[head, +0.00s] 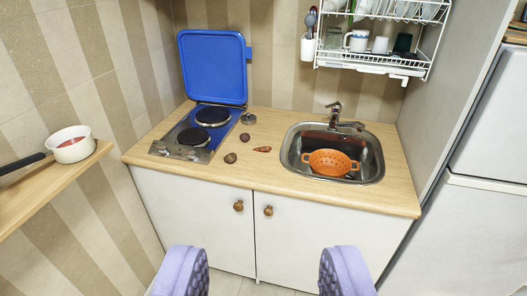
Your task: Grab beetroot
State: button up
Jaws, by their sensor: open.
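Two small round dark brown-red vegetables lie on the wooden worktop (180,176): one (230,158) near the front edge, the other (244,137) a little behind it. Either could be the beetroot; they are too small to tell which. A reddish-orange pointed piece (262,149), like a carrot, lies to their right. My gripper (263,270) is open and empty, its two lilac padded fingers wide apart at the bottom of the picture. It is in front of the cabinet doors, apart from the vegetables.
A hob (187,152) with its blue lid (213,66) raised stands left of the vegetables; a round metal item (248,118) lies beside it. The sink (370,165) holds an orange colander (330,161). A saucepan (70,147) sits on a left shelf. A dish rack (375,68) hangs above.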

aim_at(245, 137)
jog(key=i+j+z, duration=0.1)
jog(key=i, duration=0.45)
jog(key=i+j+z, duration=0.1)
jog(key=i+j, duration=0.15)
jog(key=i, duration=0.3)
jog(key=i+j+z, duration=0.1)
jog(key=i+j, duration=0.15)
jog(key=i, duration=0.3)
jog(key=i+j+z, duration=0.1)
jog(key=i+j, duration=0.2)
jog(key=i, duration=0.25)
jog(key=i+j+z, duration=0.1)
jog(key=i+j, duration=0.25)
jog(key=i, duration=0.15)
